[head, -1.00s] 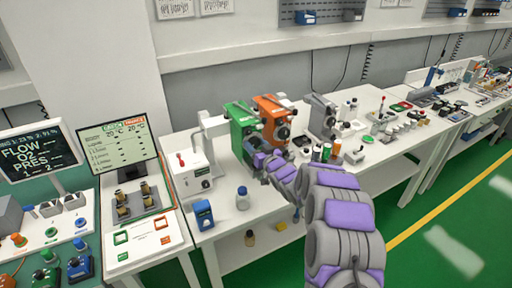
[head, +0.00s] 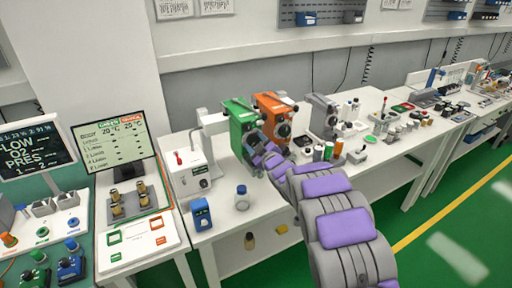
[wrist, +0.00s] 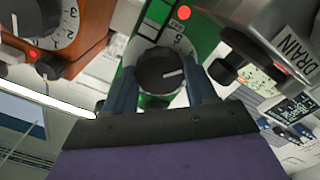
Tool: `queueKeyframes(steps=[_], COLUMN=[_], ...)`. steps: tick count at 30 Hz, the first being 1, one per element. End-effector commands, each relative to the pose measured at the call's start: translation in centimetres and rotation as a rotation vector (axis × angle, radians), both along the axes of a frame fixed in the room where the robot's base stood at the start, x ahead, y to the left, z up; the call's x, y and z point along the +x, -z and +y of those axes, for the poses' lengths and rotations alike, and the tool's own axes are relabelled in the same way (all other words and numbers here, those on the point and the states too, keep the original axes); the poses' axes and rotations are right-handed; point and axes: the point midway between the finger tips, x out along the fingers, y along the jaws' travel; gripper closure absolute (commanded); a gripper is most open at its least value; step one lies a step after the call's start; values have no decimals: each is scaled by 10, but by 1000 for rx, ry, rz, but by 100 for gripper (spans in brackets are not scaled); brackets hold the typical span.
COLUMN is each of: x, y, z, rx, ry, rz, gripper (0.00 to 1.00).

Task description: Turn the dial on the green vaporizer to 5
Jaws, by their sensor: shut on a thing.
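The green vaporizer (head: 239,119) stands on the white table, left of the orange vaporizer (head: 271,110). My gripper (head: 255,140) is at its front face, and my arm hides the dial in the head view. In the wrist view, the green vaporizer (wrist: 200,22) shows a black dial (wrist: 160,70) with a white pointer line. My gripper (wrist: 162,88) has one finger on each side of this dial and is shut on it. A white scale with numbers lies behind the dial, partly hidden; a 6 seems readable. I cannot tell the exact setting.
The orange vaporizer's dial (wrist: 38,18) is close beside my gripper in the wrist view. A grey unit (head: 321,115) stands farther right.

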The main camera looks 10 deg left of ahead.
Motion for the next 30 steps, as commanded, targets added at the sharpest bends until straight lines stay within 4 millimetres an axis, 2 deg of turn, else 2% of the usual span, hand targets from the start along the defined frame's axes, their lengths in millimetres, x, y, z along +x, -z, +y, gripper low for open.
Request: queueKeyframes(steps=[21, 22, 30], x=[-2, -2, 0], y=[0, 0, 1], z=[3, 3, 2], rx=[-62, -62, -61], ry=[-3, -3, 0], rz=[-42, -42, -40], gripper=[74, 41, 18])
